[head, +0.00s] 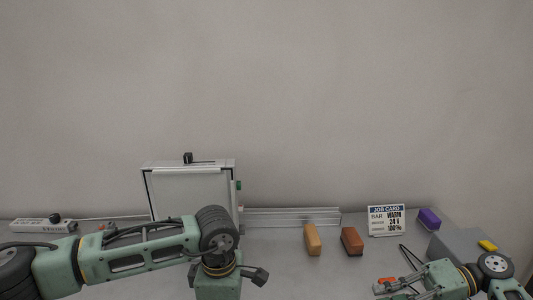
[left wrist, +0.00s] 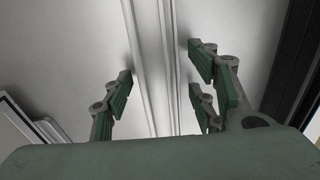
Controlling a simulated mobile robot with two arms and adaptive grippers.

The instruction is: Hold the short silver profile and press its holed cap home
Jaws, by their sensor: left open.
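My left gripper (head: 225,279) points down at the front of the table, its two fingers spread wide. In the left wrist view the left gripper (left wrist: 159,78) is open, with green pads apart and nothing gripped. A pale, ridged silver strip (left wrist: 152,50) runs between and beyond the pads; I cannot tell whether it is the short profile. No holed cap can be made out. My right gripper (head: 390,287) is low at the right, pointing left; its fingers are too small to read. A small orange piece (head: 387,280) shows beside it.
A pale framed panel (head: 190,190) stands behind my left arm. Long silver rails (head: 290,216) lie at the back. An orange block (head: 312,239), a brown block (head: 352,241), a job card (head: 387,220) and a purple block (head: 429,218) stand rightward. A power strip (head: 43,226) lies left.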

